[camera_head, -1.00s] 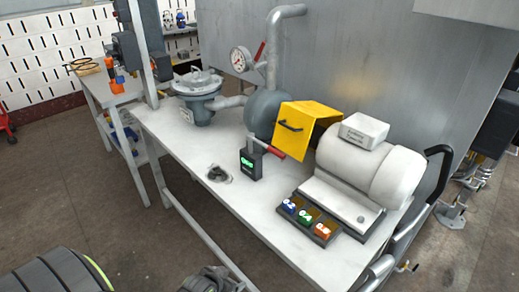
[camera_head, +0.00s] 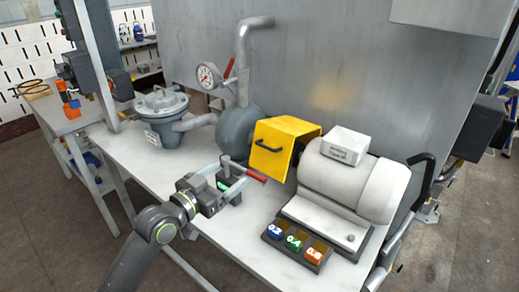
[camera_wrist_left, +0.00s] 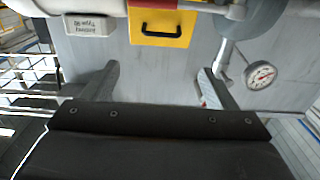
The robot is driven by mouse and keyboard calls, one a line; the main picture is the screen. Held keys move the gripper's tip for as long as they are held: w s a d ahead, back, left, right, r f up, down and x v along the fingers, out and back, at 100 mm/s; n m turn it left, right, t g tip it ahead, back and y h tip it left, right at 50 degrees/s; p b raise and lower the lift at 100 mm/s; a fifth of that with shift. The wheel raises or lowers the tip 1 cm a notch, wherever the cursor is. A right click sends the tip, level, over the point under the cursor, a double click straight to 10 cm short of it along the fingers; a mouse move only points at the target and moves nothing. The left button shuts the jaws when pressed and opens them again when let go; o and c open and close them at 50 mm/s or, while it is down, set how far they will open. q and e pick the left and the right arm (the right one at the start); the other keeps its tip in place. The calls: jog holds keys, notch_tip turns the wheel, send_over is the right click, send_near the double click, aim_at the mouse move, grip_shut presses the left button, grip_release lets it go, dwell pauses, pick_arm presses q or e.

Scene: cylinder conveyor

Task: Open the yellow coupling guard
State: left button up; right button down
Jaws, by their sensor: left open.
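The yellow coupling guard (camera_head: 284,147) sits between the grey pump body and the white motor, with a black handle (camera_head: 268,147) on its front face. It looks closed over the coupling. In the left wrist view the guard (camera_wrist_left: 160,31) and its handle (camera_wrist_left: 160,29) appear at the top, beyond the fingers. My left gripper (camera_head: 236,183) is open and empty, in front of and to the left of the guard, apart from the handle. Its two spread fingers (camera_wrist_left: 157,84) show in the wrist view with nothing between them. My right gripper is not in view.
A red-handled lever (camera_head: 250,174) on a small black box with a green display is partly hidden behind my left gripper. A pressure gauge (camera_head: 208,75), the white motor (camera_head: 350,185) and numbered blocks (camera_head: 295,245) are nearby.

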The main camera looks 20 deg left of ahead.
aim_at(264, 147)
pick_arm(q)
jog(key=p+x, duration=0.1)
jog(key=x, duration=1.4)
jog(key=shift+f, duration=0.1)
jog(key=c, duration=1.1)
